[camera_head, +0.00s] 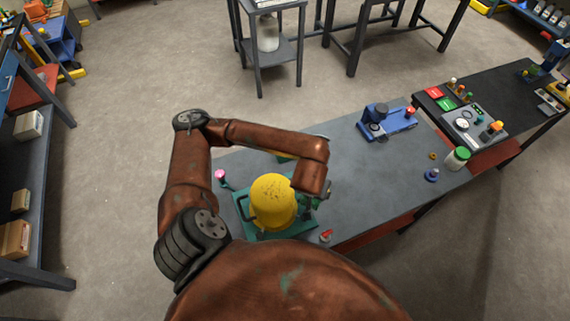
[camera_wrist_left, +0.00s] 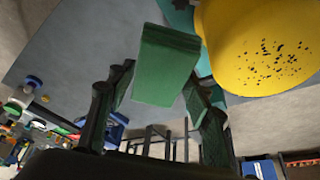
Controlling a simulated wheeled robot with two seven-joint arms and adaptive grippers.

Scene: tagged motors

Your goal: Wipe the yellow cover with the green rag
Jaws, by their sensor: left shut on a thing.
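The yellow cover (camera_head: 272,205) is a rounded dome on a teal base (camera_head: 243,228) at the near end of the grey workbench. It fills the upper right of the left wrist view (camera_wrist_left: 262,45), with a patch of dark specks on its side. My left gripper (camera_wrist_left: 160,82) is shut on the green rag (camera_wrist_left: 166,58), a thick folded block between the fingers. In the wrist view the rag is beside the cover, and I cannot tell whether they touch. In the head view my left arm arches over to the cover's right side and hides most of the gripper and rag. My right gripper is not in view.
A pink-topped knob (camera_head: 220,175) stands left of the cover and a small red-topped piece (camera_head: 326,236) lies near the front edge. A blue device (camera_head: 385,122), a green-lidded jar (camera_head: 457,158) and a control panel (camera_head: 468,122) are farther right. The bench middle (camera_head: 370,175) is clear.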

